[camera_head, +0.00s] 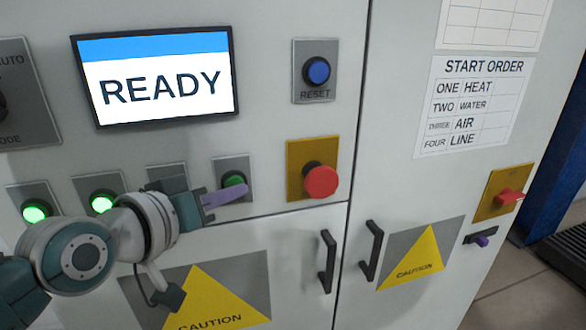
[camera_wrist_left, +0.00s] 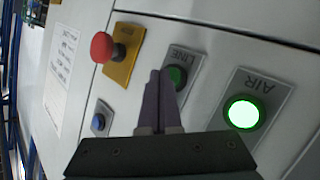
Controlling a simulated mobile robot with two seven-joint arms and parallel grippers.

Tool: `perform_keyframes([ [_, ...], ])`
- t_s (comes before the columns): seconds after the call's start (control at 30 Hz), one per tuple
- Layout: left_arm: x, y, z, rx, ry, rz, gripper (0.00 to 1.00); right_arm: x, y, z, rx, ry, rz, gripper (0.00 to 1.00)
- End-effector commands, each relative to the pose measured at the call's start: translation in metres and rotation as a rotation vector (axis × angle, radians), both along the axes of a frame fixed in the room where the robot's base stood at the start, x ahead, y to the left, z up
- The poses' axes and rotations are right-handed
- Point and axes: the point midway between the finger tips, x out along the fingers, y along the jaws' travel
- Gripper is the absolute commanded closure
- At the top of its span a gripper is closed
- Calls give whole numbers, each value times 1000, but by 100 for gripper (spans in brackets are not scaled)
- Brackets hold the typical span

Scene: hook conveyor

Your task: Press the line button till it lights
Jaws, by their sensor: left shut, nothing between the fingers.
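The line button (camera_head: 234,179) is a dark green, unlit round button on a grey plate, fourth in a row on the cabinet. In the left wrist view the LINE button (camera_wrist_left: 178,76) also looks unlit. My left gripper (camera_head: 243,195) comes in from the left, shut and empty, its purple fingers pointing right just below and in front of the button. In the left wrist view the fingertips (camera_wrist_left: 160,73) overlap the button's left edge; I cannot tell whether they touch it. My right gripper is not in view.
The AIR button (camera_wrist_left: 243,114) glows green, as do two buttons at left (camera_head: 35,211), (camera_head: 102,202). A red mushroom button (camera_head: 320,181) protrudes right of the line button. A screen (camera_head: 155,78) reads READY. A blue RESET button (camera_head: 317,71) sits above. Black door handles (camera_head: 328,262) stick out below.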

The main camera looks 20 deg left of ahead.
Motion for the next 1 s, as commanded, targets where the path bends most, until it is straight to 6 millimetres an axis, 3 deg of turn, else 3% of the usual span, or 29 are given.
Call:
perform_keyframes([
  [0.73,5,3,0,0,-1,0,100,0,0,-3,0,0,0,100],
  [1.0,-3,-2,3,-1,0,0,100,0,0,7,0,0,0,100],
])
